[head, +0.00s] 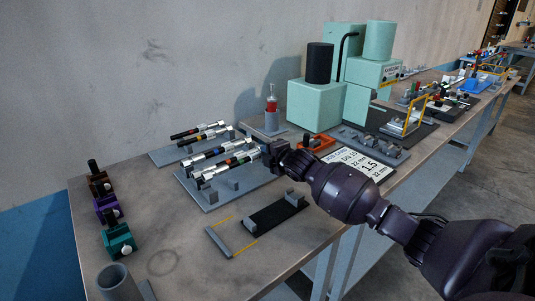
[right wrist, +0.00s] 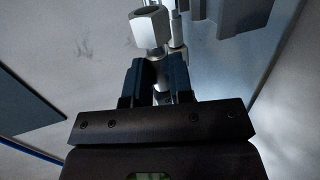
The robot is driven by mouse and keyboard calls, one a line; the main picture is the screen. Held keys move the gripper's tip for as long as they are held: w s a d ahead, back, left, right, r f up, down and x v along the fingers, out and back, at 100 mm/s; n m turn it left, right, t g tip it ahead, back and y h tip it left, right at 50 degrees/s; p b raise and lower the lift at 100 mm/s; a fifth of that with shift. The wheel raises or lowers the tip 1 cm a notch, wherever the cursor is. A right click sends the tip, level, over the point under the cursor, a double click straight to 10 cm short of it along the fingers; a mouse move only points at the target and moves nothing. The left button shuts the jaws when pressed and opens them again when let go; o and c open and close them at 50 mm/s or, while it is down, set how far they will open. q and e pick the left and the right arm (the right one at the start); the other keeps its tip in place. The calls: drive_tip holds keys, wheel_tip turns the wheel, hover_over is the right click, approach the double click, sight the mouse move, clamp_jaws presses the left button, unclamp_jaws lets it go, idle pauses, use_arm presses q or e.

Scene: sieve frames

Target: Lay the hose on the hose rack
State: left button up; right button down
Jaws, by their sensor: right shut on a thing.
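The hose (head: 230,165) is a dark tube with coloured bands and silver hex fittings at its ends. My right gripper (head: 270,152) is shut on its right end. In the right wrist view the closed fingers (right wrist: 160,78) are below a silver hex fitting (right wrist: 150,27). The hose is over the front grey rack (head: 212,206), which has upright posts; I cannot tell whether it touches them. Another hose (head: 208,155) lies just behind it on this rack. More hoses (head: 198,130) lie on the rear grey rack (head: 162,156). My left gripper is out of view.
Coloured valve blocks (head: 118,238) and a grey cup (head: 115,280) are at the left.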

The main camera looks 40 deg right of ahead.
drive_tip(key=shift+r, duration=0.1)
drive_tip(key=shift+f, duration=1.3)
drive_tip(key=shift+f+b, duration=0.2)
drive_tip(key=shift+b, duration=0.1)
drive_tip(key=shift+f, duration=0.6)
idle(0.7)
drive_tip(key=c, duration=0.9)
unclamp_jaws()
